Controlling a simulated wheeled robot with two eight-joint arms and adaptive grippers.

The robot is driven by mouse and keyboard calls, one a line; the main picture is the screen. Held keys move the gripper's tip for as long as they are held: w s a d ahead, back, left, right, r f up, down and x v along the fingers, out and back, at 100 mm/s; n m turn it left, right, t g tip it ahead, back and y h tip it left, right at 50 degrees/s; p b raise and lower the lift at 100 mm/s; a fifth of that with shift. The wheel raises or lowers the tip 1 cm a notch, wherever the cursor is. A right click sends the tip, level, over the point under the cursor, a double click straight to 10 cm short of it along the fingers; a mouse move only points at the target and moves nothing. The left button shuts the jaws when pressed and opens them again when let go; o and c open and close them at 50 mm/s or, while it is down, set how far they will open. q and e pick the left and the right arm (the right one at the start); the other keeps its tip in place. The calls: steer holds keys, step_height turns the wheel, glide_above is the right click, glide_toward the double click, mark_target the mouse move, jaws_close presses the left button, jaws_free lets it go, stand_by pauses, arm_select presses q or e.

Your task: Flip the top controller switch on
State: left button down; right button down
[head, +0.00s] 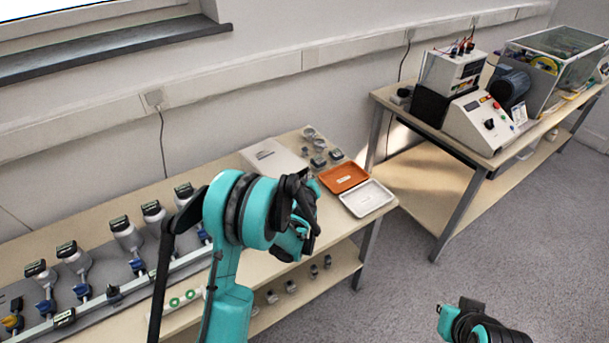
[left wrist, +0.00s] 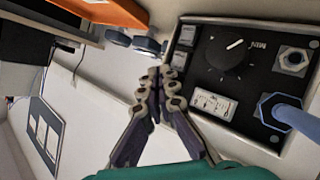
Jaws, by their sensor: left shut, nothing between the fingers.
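The controller's black panel (left wrist: 222,72) shows in the left wrist view, in a pale case at the upper right. It carries a round dial, a white gauge and a hexagonal connector with a blue cable. Two small grey switches, an upper one (left wrist: 187,35) and a lower one (left wrist: 180,60), sit at its left edge. My left gripper (left wrist: 161,76) is shut and empty, its tips just left of the lower switch; contact cannot be told. In the head view the left gripper (head: 300,225) is over the near bench and I cannot make out the panel. My right arm's end (head: 480,325) shows partly at the lower right.
An orange tray (head: 343,177) and a white tray (head: 375,187) lie right of my left gripper, with a white box (head: 268,151) behind. A row of valves and gauges (head: 125,235) fills the bench's left. Another bench (head: 455,171) with instruments stands at right.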

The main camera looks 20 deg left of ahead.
arm_select(q)
steer(key=shift+w+a, duration=0.1)
steer(key=shift+a, duration=0.15)
steer(key=shift+d, duration=0.1)
stand_by(0.4)
steer(key=shift+s+d, duration=0.35)
steer(key=shift+d, duration=0.2)
steer(key=s+d, duration=0.1)
steer(key=d, duration=0.1)
steer(key=s+d, duration=0.1)
steer(key=d, duration=0.1)
steer(key=shift+s+d+r, duration=0.1)
steer(key=shift+s+r, duration=0.25)
steer(key=shift+r, duration=0.05)
stand_by(0.3)
